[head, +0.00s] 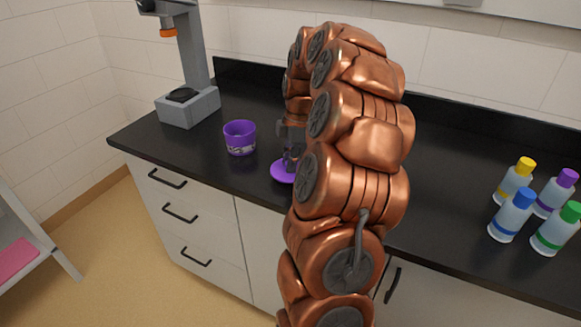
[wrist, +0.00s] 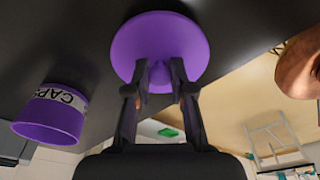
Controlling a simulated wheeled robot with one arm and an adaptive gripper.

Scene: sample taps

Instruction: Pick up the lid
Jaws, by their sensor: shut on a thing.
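The lid is a round purple disc. In the head view the lid (head: 282,173) shows on the black counter near its front edge, partly hidden by my arm. In the wrist view the lid (wrist: 160,35) is straight ahead, with the fingertips over its middle. My gripper (wrist: 160,75) is shut on the lid at its centre; the gripped part is mostly hidden between the fingers. In the head view my gripper (head: 292,160) is largely behind my arm. I cannot tell whether the lid touches the counter.
A purple cup (head: 240,138) labelled "CAPS" stands open left of the lid; it also shows in the wrist view (wrist: 50,118). A grey instrument (head: 188,106) stands at the back left. Several capped bottles (head: 511,215) stand at the right. The counter (head: 440,185) between is clear.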

